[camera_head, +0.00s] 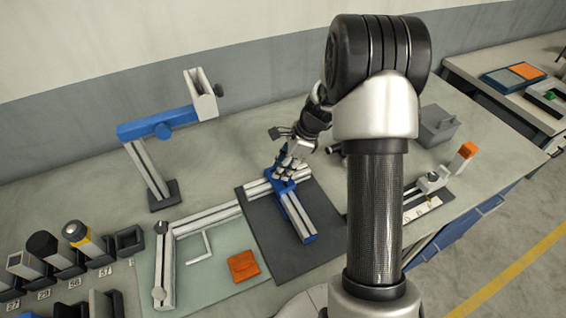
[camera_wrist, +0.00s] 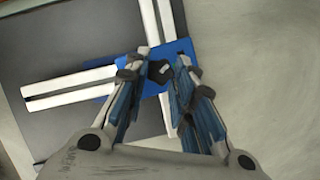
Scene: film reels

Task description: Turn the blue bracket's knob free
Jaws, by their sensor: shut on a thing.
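The blue bracket (camera_head: 279,186) sits where two pale slotted rails meet on a dark mat. In the wrist view the blue bracket (camera_wrist: 184,48) lies under my fingertips. Its small black knob (camera_wrist: 158,71) shows between the fingers. My gripper (camera_wrist: 163,66) points down and is shut on the knob. In the head view my gripper (camera_head: 288,172) is over the bracket and hides the knob.
The dark mat (camera_head: 265,250) lies mid-bench. A blue-armed stand (camera_head: 145,165) rises behind left. Several holders stand far left. A grey box (camera_head: 437,127) is right.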

